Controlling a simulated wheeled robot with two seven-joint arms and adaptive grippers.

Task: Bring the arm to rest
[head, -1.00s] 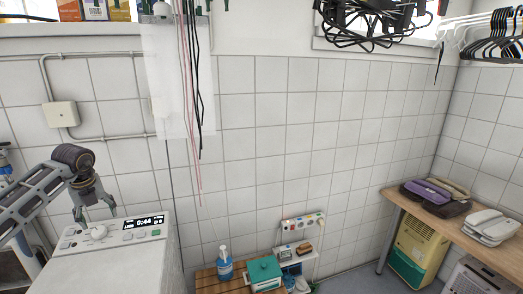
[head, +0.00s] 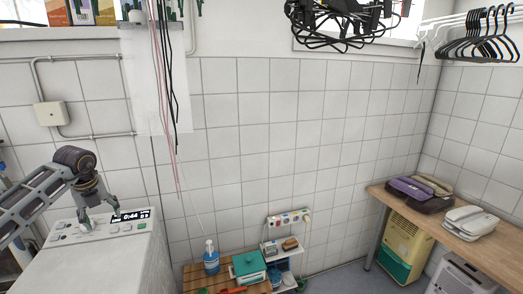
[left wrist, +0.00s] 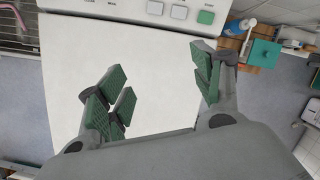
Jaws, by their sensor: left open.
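My left arm comes in from the left in the head view, with the left gripper (head: 99,219) pointing down at the control panel of a white washing machine (head: 88,268). The gripper is open and empty, its fingers in front of the panel beside the lit display (head: 131,215). In the left wrist view the two green-padded fingers (left wrist: 160,88) stand wide apart over the machine's bare white top, with nothing between them. Whether they touch the machine cannot be told. My right gripper is not in view.
Right of the machine, a low wooden bench (head: 195,277) holds a blue soap bottle (head: 211,262) and a teal box (head: 248,266). A wooden counter (head: 455,240) stands at the far right. Cables (head: 168,90) hang above.

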